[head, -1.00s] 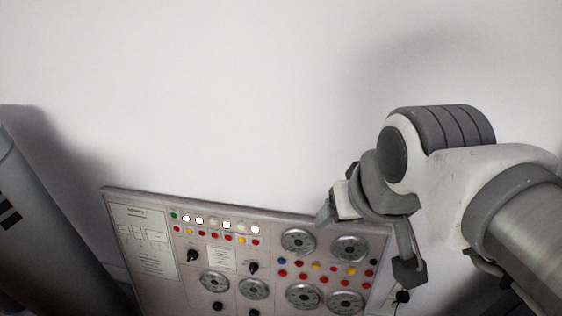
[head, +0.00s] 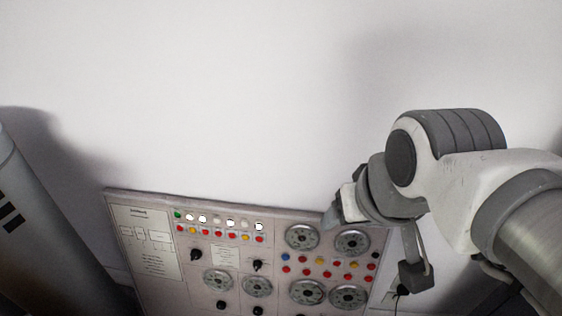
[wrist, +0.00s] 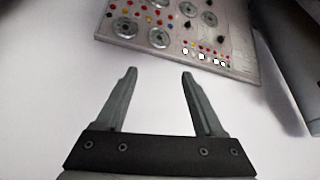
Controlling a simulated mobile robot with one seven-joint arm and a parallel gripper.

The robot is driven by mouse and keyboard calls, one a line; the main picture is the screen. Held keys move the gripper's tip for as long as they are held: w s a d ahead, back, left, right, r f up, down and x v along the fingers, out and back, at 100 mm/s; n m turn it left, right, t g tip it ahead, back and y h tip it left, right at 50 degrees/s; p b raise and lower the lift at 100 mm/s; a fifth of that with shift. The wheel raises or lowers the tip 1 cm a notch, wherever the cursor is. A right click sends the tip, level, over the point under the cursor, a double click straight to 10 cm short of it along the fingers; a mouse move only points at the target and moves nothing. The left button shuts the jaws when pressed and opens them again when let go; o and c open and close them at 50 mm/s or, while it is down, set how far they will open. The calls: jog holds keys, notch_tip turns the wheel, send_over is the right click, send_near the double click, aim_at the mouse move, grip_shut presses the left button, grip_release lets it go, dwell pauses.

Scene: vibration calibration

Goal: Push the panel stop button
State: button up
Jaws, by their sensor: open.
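The control panel (head: 200,260) stands at the bottom of the head view against a white wall, with rows of small coloured buttons, dials and black knobs. It also shows upside down at the top of the wrist view (wrist: 237,62). Several red buttons (head: 259,239) are visible; I cannot tell which is the stop button. My gripper (wrist: 158,72) is open and empty, its two fingers apart and pointing towards the panel's edge in the wrist view. In the head view my gripper (head: 332,217) is partly hidden by my wrist, in front of the panel's upper right edge.
A large grey cylinder (head: 40,235) stands left of the panel in the head view, and a dark grey body shows at the right of the wrist view. The white wall (head: 220,90) above the panel is bare and clear.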

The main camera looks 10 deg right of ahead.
grip_shut()
dwell(1.6)
